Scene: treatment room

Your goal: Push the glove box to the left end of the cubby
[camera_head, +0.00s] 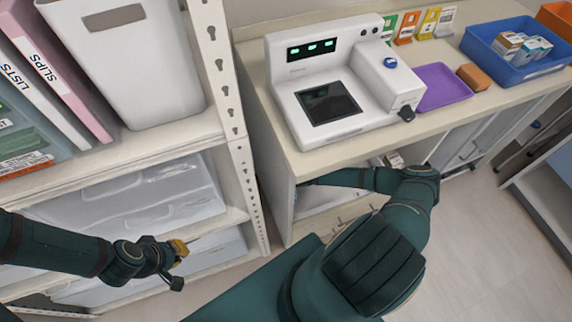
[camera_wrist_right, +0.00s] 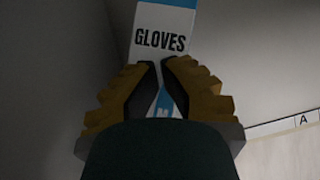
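The glove box (camera_wrist_right: 160,42) is white with a blue band and the word GLOVES. It shows at the top middle of the right wrist view, just beyond my right gripper (camera_wrist_right: 161,63). That gripper's fingertips are close together with nothing held between them. I cannot tell whether they touch the box. In the head view my right arm reaches into the cubby (camera_head: 325,200) under the counter, and its gripper and the glove box are hidden there. My left gripper (camera_head: 180,250) is in front of the lower shelves at the left, apart from the box; its finger opening is unclear.
A white device (camera_head: 330,85), a purple tray (camera_head: 442,86) and a blue bin (camera_head: 515,65) stand on the counter (camera_head: 262,80) above the cubby. A shelf post (camera_head: 240,165) stands left of the counter. Grey cubby walls surround the right gripper. Open floor (camera_head: 480,240) lies at the right.

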